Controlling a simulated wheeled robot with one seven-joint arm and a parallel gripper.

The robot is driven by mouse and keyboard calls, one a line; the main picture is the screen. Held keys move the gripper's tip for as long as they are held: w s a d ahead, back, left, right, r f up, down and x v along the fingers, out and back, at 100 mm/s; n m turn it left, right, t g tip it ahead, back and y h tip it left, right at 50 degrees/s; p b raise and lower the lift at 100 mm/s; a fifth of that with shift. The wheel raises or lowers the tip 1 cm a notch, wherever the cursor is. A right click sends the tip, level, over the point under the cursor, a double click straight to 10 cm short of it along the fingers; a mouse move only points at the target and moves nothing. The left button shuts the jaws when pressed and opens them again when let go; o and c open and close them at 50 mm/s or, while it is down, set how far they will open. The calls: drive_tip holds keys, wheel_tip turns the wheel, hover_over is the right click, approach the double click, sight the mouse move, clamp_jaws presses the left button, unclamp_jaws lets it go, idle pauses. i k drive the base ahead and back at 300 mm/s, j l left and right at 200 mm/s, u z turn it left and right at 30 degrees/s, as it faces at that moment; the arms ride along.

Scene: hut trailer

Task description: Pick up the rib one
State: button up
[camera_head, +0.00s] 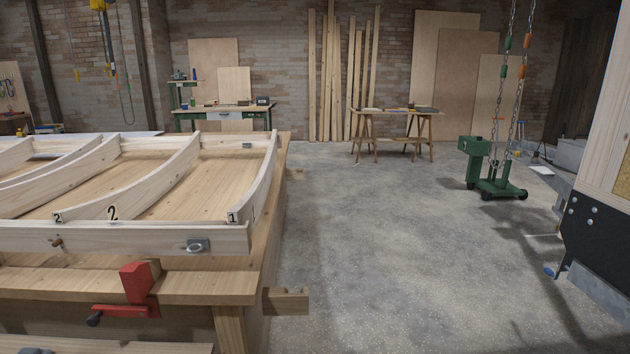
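The rib marked "1" (261,180) is a pale, curved wooden piece at the right end of a wooden frame on the workbench (215,287). Its near end, with the black "1" label, meets the frame's front rail (120,238). It curves up and back to the far right corner of the frame. The rib marked "2" (155,190) stands to its left, with bare wood boards between them. More curved ribs (62,180) lie farther left. My gripper is not in view.
A red clamp (138,285) sticks out from the bench front, and a wooden peg (286,301) from its right side. The concrete floor (400,240) right of the bench is clear. A green wheeled stand (490,180) and hanging chains are at right. A trestle table (396,113) stands behind.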

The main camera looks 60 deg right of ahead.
sight(250, 207)
drive_tip(key=l+z, duration=0.25)
drive_tip(key=z, duration=0.15)
drive_tip(key=l+z, duration=0.55)
drive_tip(key=z, duration=0.2)
drive_tip(key=l+z, duration=0.25)
drive_tip(key=z, duration=0.15)
drive_tip(key=i+l, duration=0.1)
drive_tip(key=l, duration=0.25)
drive_tip(key=i+l, duration=0.15)
drive_tip(key=l, duration=0.15)
drive_tip(key=i+l, duration=0.1)
drive_tip(key=l, duration=0.25)
